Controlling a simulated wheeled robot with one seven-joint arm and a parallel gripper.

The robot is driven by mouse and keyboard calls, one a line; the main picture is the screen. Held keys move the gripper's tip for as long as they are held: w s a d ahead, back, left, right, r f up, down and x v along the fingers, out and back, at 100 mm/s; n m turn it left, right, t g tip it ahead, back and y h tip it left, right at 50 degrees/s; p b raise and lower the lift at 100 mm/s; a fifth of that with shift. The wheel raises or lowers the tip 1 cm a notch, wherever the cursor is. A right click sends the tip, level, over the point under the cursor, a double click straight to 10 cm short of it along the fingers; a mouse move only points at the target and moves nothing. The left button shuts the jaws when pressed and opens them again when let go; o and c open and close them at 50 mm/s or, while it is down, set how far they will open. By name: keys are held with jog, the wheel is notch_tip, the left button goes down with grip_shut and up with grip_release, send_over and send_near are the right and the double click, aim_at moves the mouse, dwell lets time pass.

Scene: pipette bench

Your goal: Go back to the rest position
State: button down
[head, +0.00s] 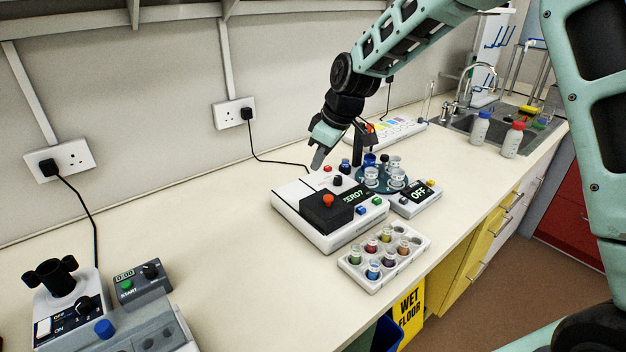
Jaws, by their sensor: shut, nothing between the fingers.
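My gripper (319,157) is in the head view, at the end of my arm, which reaches in from the upper right. It is shut and empty. It hangs in the air pointing down, above the back of a white and black bench device (330,238) with a display. No gap shows between its fingers.
A white rack (360,282) of coloured vials stands at the counter's front edge. A round teal tray (372,186) with cups and a small device (413,199) reading OFF are right of the bench device. Bottles (480,128) stand by the sink. The counter's left middle is clear.

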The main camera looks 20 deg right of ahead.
jog(key=s+a+r+g, duration=0.15)
jog(key=s+a, duration=0.25)
jog(key=s, duration=0.6)
jog(key=s+a+r, duration=0.2)
jog(key=s+a, duration=0.2)
jog(key=s, duration=0.6)
jog(key=s+d+f+m+g+h, duration=0.1)
jog(key=s+d+f+m+h, duration=0.1)
jog(key=s, duration=1.5)
jog(key=shift+s+d+f+b, duration=0.15)
jog(key=shift+s+f+b, duration=0.05)
jog(key=shift+s+b, duration=0.15)
